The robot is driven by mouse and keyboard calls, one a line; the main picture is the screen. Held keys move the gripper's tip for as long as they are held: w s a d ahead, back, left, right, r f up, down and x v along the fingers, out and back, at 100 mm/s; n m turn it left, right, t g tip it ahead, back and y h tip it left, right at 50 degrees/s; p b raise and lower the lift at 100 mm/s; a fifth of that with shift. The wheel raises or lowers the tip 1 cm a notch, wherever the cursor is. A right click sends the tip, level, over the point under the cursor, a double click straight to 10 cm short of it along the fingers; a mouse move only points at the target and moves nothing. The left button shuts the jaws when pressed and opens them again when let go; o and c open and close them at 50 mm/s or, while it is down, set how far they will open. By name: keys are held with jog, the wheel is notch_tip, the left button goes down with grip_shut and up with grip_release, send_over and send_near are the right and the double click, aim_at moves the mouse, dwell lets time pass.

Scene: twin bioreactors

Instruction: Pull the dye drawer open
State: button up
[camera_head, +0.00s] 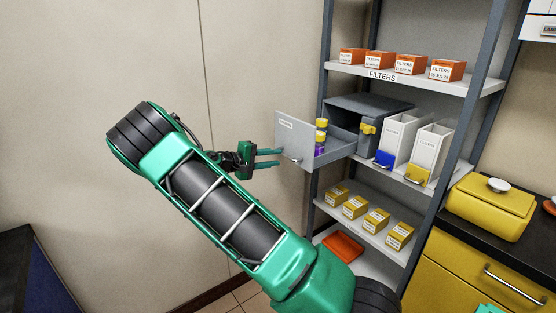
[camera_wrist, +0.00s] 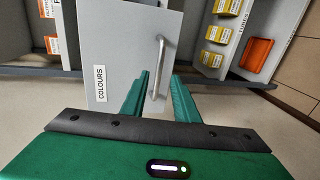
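The dye drawer (camera_head: 297,139) is grey and stands well out of its grey cabinet (camera_head: 345,104) on the middle shelf. Yellow-topped jars (camera_head: 321,125) and something purple show inside it. In the wrist view its front (camera_wrist: 115,40) carries a "COLOURS" label and a metal bar handle (camera_wrist: 160,62). My green gripper (camera_head: 268,158) is in front of the drawer face. In the wrist view the two fingers (camera_wrist: 158,85) are apart, one on each side of the handle's near end, with gaps visible. I cannot tell whether either finger touches the handle.
White bins (camera_head: 396,138) stand right of the cabinet. Orange filter boxes (camera_head: 410,64) sit on the shelf above, yellow boxes (camera_head: 376,219) and a red-orange tray (camera_head: 342,246) below. A shelf post (camera_head: 432,180) and a counter with a yellow container (camera_head: 490,205) are at right. A bare wall is behind my arm.

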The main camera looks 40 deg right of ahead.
jog(key=v, duration=0.6)
jog(key=shift+a, duration=0.3)
jog(key=s+d+f+m+g+y, duration=0.15)
jog(key=s+y, duration=0.25)
jog(key=s, duration=0.5)
jog(key=s+d+m+g+y, duration=0.1)
jog(key=s+d+m+y, duration=0.2)
jog(key=s, duration=0.6)
jog(key=s+a+r+t+y, duration=0.1)
jog(key=s+a+y, duration=0.3)
jog(key=s+a, duration=0.4)
jog(key=s+a+r+m+t+y, duration=0.1)
jog(key=s+a, duration=0.6)
jog(key=s, duration=0.9)
notch_tip(320, 180, up, 2)
jog(key=t+y, duration=0.1)
jog(key=y, duration=0.2)
jog(key=shift+a+y, duration=0.35)
jog(key=shift+y, duration=0.05)
